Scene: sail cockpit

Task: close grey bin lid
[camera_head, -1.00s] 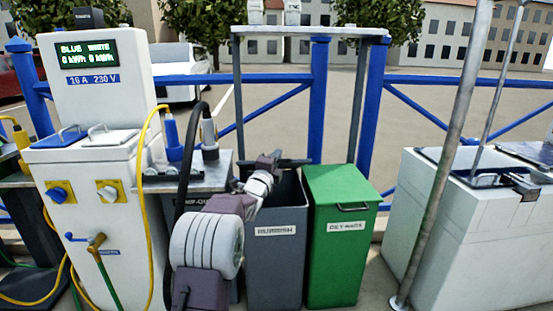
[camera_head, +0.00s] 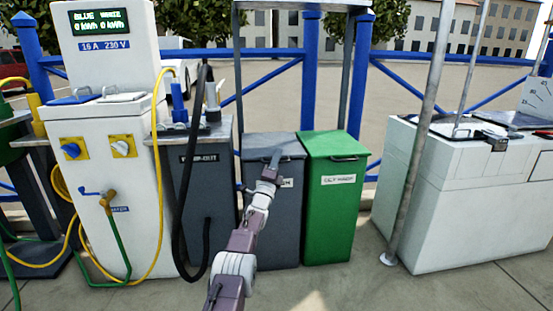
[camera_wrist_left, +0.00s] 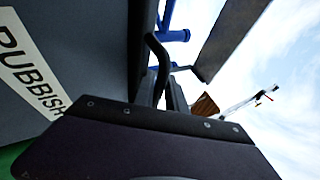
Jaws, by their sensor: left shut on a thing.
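The grey bin (camera_head: 285,228) stands left of the green bin, with its label partly hidden by my left arm. Its grey lid (camera_head: 257,144) lies down over the top, looking flat and level with the green lid. My left gripper (camera_head: 275,161) is at the front edge of the lid, shut on its dark handle. In the left wrist view the black handle (camera_wrist_left: 157,62) rises between the fingers, beside the bin's "RUBBISH" label (camera_wrist_left: 32,75). Any small gap under the lid is hidden. My right gripper is not in view.
The green bin (camera_head: 330,225) stands close on the right with its lid shut. A dark cabinet (camera_head: 215,200) with a black hose is close on the left. A slanting metal pole (camera_head: 415,140) and a white counter (camera_head: 470,210) are further right.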

